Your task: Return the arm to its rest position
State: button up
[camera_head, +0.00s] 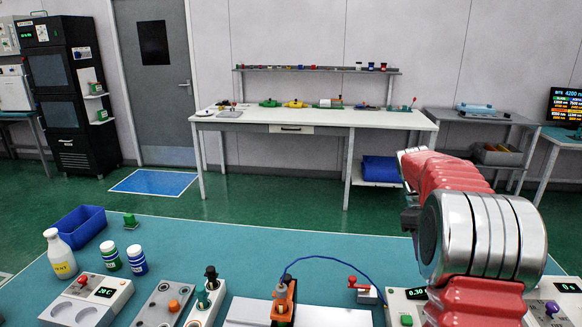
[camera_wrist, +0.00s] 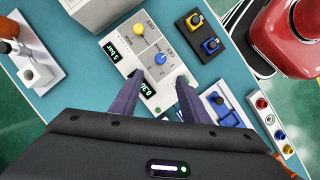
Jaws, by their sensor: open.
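My arm (camera_head: 455,185), red with a large silver joint, stands raised at the right of the head view, over the right part of the teal bench. Its gripper is hidden or hard to make out in that view. In the wrist view my gripper (camera_wrist: 157,90) points down at the bench, with its two dark fingers spread apart and nothing between them. Below the fingers is a pale instrument box (camera_wrist: 145,50) with a yellow knob, a blue knob and lit displays. I cannot tell how high the fingers are above it.
The teal bench (camera_head: 230,255) carries a blue bin (camera_head: 80,227), a white bottle (camera_head: 60,255), two small jars, a hotplate (camera_head: 90,300) and an orange-topped fixture (camera_head: 284,300). In the wrist view a black block (camera_wrist: 200,35) and a blue part (camera_wrist: 224,108) lie near the fingers.

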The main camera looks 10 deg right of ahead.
jog(key=s+a+f+m+t, duration=0.2)
jog(key=a+f+m, duration=0.2)
jog(key=a, duration=0.2)
jog(key=s+a+r+m+t+y, duration=0.1)
jog(key=s+a+r+t, duration=0.2)
jog(key=s+a, duration=0.7)
jog(key=s+a+r+t+y, duration=0.1)
jog(key=s+a+r+t, duration=0.3)
jog(key=s+a, duration=0.6)
jog(key=shift+a+r+m, duration=0.4)
jog(key=shift+a+r, duration=0.5)
jog(key=shift+a, duration=0.55)
